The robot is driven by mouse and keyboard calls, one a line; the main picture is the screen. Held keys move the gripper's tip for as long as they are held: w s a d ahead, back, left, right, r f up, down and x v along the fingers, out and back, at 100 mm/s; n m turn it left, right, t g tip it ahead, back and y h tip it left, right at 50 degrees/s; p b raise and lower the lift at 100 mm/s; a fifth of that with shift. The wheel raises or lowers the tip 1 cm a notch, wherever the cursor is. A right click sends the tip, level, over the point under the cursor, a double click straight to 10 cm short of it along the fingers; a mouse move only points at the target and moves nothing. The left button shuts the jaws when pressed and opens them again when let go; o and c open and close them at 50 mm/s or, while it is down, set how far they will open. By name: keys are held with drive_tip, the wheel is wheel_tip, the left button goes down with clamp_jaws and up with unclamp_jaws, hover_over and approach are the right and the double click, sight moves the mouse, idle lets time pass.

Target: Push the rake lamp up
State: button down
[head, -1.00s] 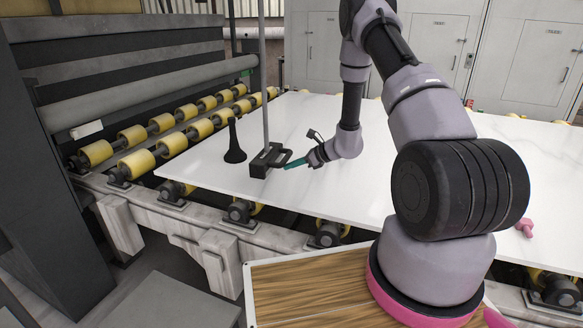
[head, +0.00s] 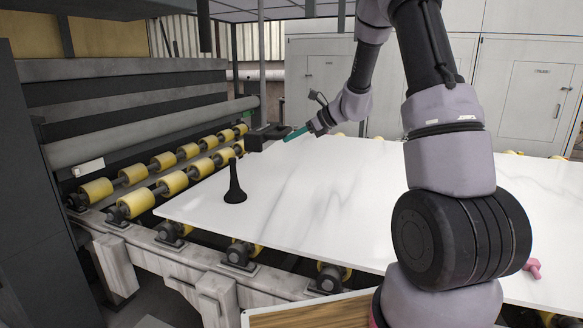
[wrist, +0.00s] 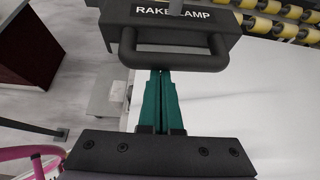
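The rake lamp (head: 266,137) is a dark box with a loop handle on a thin vertical pole. It hangs above the far left part of the slab. The wrist view shows its "RAKE LAMP" label and handle (wrist: 176,58) close up. My gripper (head: 289,138) comes from the right with its teal fingers pointing at the handle. In the wrist view the fingers (wrist: 160,76) are together, with nothing visible between them. Their tips meet or pass behind the handle bar; the bar hides the exact contact.
A black cone-shaped stand (head: 235,186) stands on the white slab (head: 310,205) below the lamp. Yellow rollers (head: 137,200) line the left side. A pink object (head: 532,267) lies at the right. Grey cabinets stand behind. The slab's middle is clear.

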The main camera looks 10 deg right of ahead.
wheel_tip(320, 180, up, 25)
drive_tip(key=shift+f, duration=0.15)
idle(0.3)
